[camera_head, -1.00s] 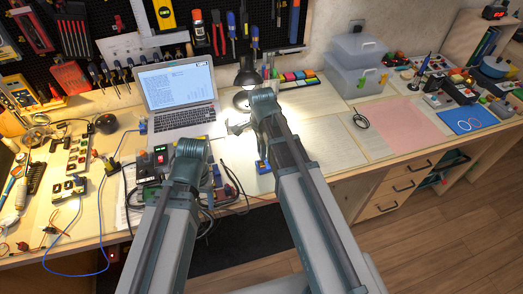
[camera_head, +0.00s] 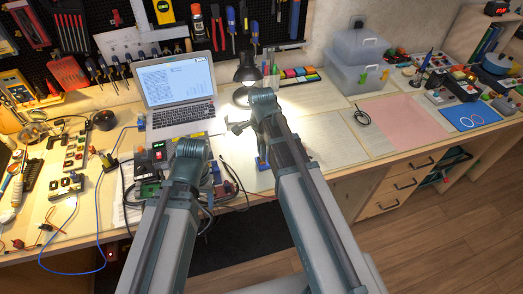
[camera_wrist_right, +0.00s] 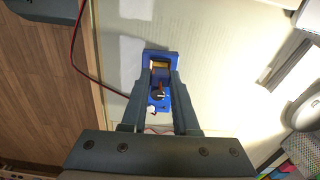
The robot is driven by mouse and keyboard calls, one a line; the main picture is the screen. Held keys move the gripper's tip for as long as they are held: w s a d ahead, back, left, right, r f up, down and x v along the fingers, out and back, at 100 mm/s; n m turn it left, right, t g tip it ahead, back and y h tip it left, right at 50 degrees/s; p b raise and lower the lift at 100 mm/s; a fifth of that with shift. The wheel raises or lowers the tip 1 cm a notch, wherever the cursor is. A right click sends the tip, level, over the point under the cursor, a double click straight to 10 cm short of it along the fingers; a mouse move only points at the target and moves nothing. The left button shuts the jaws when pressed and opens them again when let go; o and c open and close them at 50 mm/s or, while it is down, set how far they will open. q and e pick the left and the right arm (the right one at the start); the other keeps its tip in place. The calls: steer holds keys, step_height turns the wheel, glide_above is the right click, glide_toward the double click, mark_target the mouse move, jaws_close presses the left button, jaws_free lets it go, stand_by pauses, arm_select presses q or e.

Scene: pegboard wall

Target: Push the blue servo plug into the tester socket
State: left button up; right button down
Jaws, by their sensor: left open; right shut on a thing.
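A blue tester (camera_wrist_right: 148,57) lies on the pale bench top in the right wrist view, with a dark round knob between my fingers. It shows in the head view as a small blue patch (camera_head: 262,163), mostly behind my right arm. My right gripper (camera_wrist_right: 160,78) is over the tester, shut on a small dark thing that appears to be the plug. The fingers hide most of it, and I cannot tell whether it is in the socket. My left gripper (camera_head: 209,171) is open at the bench's front, largely hidden by its own arm.
A laptop (camera_head: 180,88) stands behind my arms, with a desk lamp (camera_head: 247,75) to its right. Circuit boards and loose wires crowd the left. A red-and-black wire (camera_wrist_right: 78,45) runs left of the tester. A pink mat (camera_head: 403,120) lies clear at right.

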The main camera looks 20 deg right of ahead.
steer(key=shift+f+b, duration=0.95)
steer(key=shift+f, duration=0.05)
stand_by(0.3)
steer(key=c, duration=0.6)
jaws_free()
steer(key=shift+r, duration=0.15)
steer(key=shift+r+p, duration=2.45)
steer(key=shift+p, duration=0.15)
